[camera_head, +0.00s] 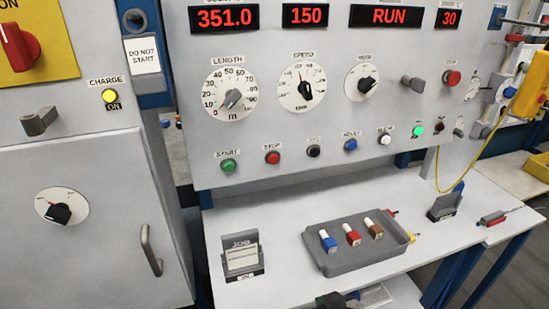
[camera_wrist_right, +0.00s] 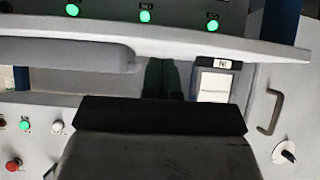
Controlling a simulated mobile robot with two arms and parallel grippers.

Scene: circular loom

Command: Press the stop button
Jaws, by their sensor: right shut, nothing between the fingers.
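The red stop button (camera_head: 272,157), under a STOP label, sits on the lower row of the grey panel, between the green start button (camera_head: 229,165) and a black button (camera_head: 313,151). My right gripper (camera_head: 335,299) shows only partly, at the bottom edge of the head view, below the tray and well apart from the stop button. In the right wrist view its dark fingers (camera_wrist_right: 163,78) are together with nothing between them. I cannot make out the stop button for certain in that view. My left gripper is in neither view.
A grey tray (camera_head: 345,266) with several coloured pieces stands on the white table (camera_head: 290,216). A JOB card holder (camera_head: 242,258) stands left of it. A cabinet with a handle (camera_head: 151,250) is at left. The panel display (camera_head: 390,16) reads RUN.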

